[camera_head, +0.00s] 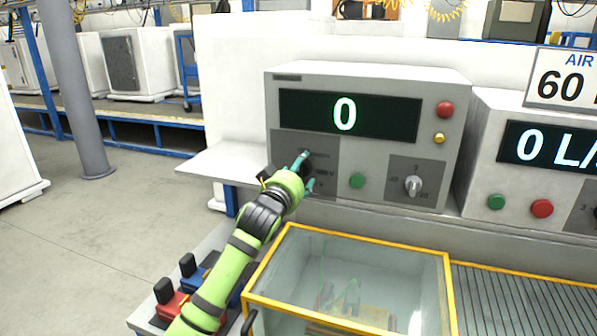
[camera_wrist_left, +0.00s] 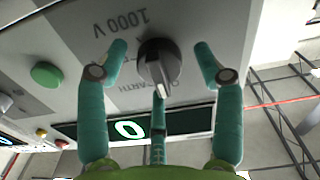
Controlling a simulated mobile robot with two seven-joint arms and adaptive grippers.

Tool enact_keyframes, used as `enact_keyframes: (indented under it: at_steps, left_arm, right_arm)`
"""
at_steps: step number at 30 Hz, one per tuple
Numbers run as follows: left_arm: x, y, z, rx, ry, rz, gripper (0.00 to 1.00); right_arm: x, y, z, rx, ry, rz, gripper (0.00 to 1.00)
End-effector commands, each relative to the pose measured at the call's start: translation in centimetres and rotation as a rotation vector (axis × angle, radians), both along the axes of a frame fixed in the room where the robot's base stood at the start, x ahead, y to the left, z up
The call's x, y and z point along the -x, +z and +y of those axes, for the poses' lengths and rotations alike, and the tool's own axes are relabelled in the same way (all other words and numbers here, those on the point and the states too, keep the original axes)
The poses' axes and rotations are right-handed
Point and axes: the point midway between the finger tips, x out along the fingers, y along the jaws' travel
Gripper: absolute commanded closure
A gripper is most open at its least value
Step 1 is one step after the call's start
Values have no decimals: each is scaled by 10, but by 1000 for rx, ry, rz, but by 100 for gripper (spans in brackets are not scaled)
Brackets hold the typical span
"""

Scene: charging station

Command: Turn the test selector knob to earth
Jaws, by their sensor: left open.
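The test selector knob (camera_wrist_left: 158,66) is dark with a grey pointer ridge, on the grey panel of the tester (camera_head: 370,80). In the left wrist view, which shows the panel upside down, its ridge points toward the bottom of the picture. The label "1000 V" (camera_wrist_left: 120,24) and a partly hidden label ending in "ARTH" (camera_wrist_left: 128,84) are beside it. My left gripper (camera_head: 303,174) is open at the panel. Its teal fingers (camera_wrist_left: 161,62) stand on either side of the knob with gaps visible. In the head view the fingers partly hide the knob. My right gripper is not in view.
The tester has a green button (camera_head: 357,181), another knob (camera_head: 413,186), a red button (camera_head: 445,109) and a display (camera_head: 345,114) reading 0. A yellow-framed clear box (camera_head: 350,255) stands below. An air unit (camera_head: 550,150) is to the right.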

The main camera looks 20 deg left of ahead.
Motion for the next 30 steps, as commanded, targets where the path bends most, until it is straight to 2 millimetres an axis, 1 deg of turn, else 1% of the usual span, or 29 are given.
enact_keyframes:
  at_steps: [1, 2, 3, 4, 5, 9, 17, 23, 30]
  left_arm:
    - [0, 0, 0, 0, 0, 0, 45]
    - [0, 0, 0, 0, 0, 0, 57]
    - [0, 0, 0, 0, 0, 0, 73]
    - [0, 0, 0, 0, 0, 0, 85]
    - [0, 0, 0, 0, 0, 0, 88]
    - [0, 0, 0, 1, 0, -1, 89]
    - [0, 2, 0, -40, 0, -3, 89]
    - [0, 4, 0, -151, 0, -8, 89]
    - [0, 5, 0, -359, 0, -17, 89]
  right_arm:
    - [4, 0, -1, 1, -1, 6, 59]
    - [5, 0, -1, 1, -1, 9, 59]
    - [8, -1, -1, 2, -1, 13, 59]
    - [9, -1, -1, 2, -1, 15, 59]
    - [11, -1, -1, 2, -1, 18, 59]
    - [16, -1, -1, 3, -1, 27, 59]
    - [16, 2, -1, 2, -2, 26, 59]
    - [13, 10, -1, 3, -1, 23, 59]
    - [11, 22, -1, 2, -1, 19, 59]
